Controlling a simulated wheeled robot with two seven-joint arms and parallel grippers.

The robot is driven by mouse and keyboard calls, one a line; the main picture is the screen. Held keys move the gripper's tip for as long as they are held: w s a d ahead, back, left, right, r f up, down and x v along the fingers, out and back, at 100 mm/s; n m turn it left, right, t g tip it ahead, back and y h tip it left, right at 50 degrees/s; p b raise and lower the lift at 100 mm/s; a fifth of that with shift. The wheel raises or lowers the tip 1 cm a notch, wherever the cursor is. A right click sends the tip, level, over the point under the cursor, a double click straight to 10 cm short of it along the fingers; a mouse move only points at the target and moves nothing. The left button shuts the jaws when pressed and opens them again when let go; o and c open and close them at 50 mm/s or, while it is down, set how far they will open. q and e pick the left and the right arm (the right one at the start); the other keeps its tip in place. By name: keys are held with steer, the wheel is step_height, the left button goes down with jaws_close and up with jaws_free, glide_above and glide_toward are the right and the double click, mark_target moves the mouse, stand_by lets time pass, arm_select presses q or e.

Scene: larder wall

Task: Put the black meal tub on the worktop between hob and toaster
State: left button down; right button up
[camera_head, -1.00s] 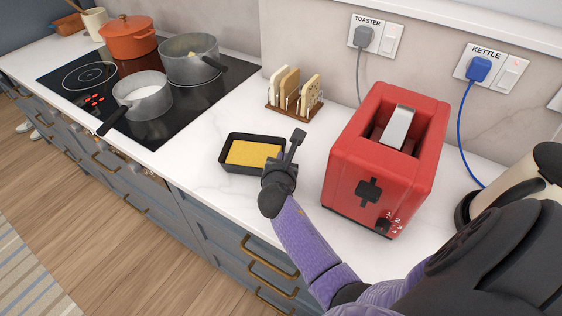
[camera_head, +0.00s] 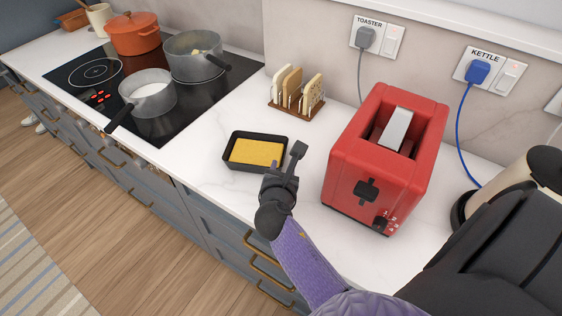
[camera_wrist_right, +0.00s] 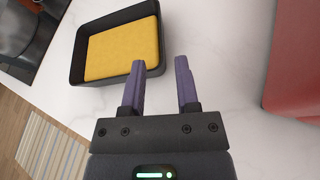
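The black meal tub (camera_head: 228,160) with yellow food in it stands on the white worktop (camera_head: 205,180) between the hob (camera_head: 160,123) and the red toaster (camera_head: 385,150). In the right wrist view the tub (camera_wrist_right: 76,70) lies beyond and left of my right gripper (camera_wrist_right: 160,75). My left gripper is not in view.
Pots (camera_head: 148,92) stand on the hob. A toast rack (camera_head: 297,108) with slices stands behind the tub, near the wall. A kettle (camera_head: 520,170) is at the right, partly hidden. Bare worktop lies around the tub and the toast rack.

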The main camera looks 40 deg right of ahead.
steer(key=p+v, duration=0.1)
steer(key=v, duration=0.5)
